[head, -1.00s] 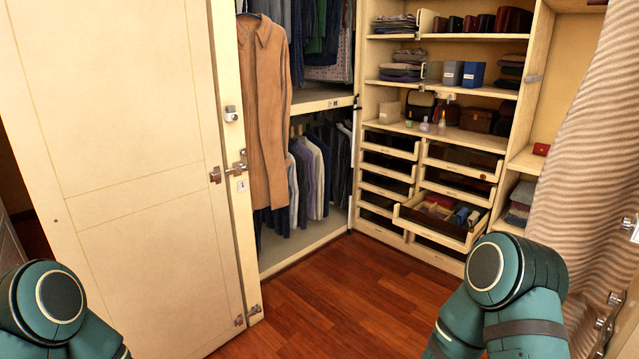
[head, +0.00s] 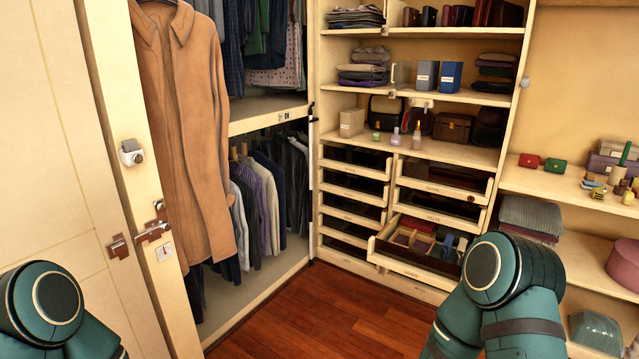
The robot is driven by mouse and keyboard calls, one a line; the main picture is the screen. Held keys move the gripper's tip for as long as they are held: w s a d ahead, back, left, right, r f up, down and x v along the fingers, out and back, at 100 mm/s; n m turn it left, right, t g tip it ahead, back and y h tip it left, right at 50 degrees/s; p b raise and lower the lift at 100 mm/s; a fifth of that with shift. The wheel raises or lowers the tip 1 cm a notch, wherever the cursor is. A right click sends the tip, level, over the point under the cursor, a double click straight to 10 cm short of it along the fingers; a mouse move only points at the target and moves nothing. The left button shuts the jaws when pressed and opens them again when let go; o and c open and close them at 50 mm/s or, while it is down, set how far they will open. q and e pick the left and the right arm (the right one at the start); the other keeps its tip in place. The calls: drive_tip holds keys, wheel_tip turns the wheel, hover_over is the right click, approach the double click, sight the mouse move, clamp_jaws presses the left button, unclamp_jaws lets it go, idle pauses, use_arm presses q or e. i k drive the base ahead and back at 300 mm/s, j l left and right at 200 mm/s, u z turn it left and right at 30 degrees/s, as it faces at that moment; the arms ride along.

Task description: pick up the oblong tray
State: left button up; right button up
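I cannot make out an oblong tray for certain in the head view. One drawer (head: 388,256) in the wardrobe unit stands pulled out, with small folded items in its compartments. Its right end is partly hidden behind my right arm. Only the upper parts of my two arms show, at the lower left and lower right. Neither gripper is in the picture.
An open door (head: 60,150) stands on the left, with a brown shirt (head: 185,120) hanging beside it. Shelves (head: 455,149) hold bags, boxes and bottles. A right-hand shelf (head: 545,183) carries small boxes. The wooden floor (head: 310,320) ahead is clear.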

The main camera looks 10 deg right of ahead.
sight(405, 238)
drive_tip(key=i+z, duration=0.4)
drive_tip(key=i, duration=0.25)
drive_tip(key=i+j+z, duration=0.1)
drive_tip(key=i+z, duration=0.35)
drive_tip(key=i, duration=0.2)
drive_tip(key=i+z, duration=0.4)
drive_tip(key=i, duration=0.25)
drive_tip(key=i+j+z, duration=0.1)
drive_tip(key=i+z, duration=0.35)
drive_tip(key=i, duration=0.2)
drive_tip(key=i+j+z, duration=0.1)
drive_tip(key=i+z, duration=0.15)
drive_tip(key=i, duration=0.45)
